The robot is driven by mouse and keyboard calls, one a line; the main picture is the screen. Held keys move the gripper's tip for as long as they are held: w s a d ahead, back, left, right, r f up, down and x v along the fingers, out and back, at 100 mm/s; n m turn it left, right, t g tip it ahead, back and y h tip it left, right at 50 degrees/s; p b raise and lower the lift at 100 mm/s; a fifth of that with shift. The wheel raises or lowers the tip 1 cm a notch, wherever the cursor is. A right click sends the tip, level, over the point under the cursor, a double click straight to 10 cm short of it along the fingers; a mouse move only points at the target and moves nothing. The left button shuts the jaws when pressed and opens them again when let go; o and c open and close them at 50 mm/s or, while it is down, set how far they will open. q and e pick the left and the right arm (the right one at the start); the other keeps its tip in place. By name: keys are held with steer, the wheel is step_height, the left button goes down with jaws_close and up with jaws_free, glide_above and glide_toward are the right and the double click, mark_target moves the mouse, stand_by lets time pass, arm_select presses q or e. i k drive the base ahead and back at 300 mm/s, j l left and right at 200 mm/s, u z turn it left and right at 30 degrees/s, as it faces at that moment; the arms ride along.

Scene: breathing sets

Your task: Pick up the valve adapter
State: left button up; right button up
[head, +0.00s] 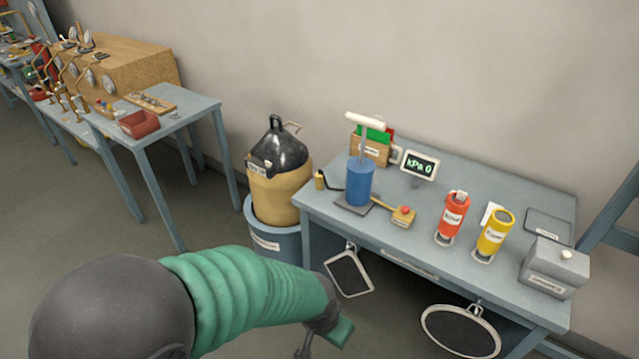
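A small brass fitting (320,180), which looks like the valve adapter, stands at the left end of the blue-grey table. A dark hose runs from it towards the blue hand pump (360,183), which has a white T-handle. Whether the hose is joined to the fitting is too small to tell. My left arm, in a green ribbed sleeve, reaches in from the lower left. My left gripper (324,342) is low in front of the table, below and apart from the fitting. Its fingers are partly hidden and cut by the frame edge. My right gripper is out of view.
The table (470,255) also holds a gauge reading kPa 0 (420,165), a red canister (452,217), a yellow canister (494,235) and a grey box (554,267). A tan, black-topped tank (277,190) stands left of it. Framed pads (349,273) hang below the front edge.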

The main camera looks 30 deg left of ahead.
mark_target(318, 178)
steer(key=i+j+u, duration=0.2)
steer(key=i+j, duration=0.3)
steer(key=j, duration=0.35)
steer(key=i+j+u, duration=0.15)
steer(key=i+j, duration=0.4)
steer(key=j, duration=0.2)
steer(key=i+j+u, duration=0.2)
steer(key=i+j, duration=0.4)
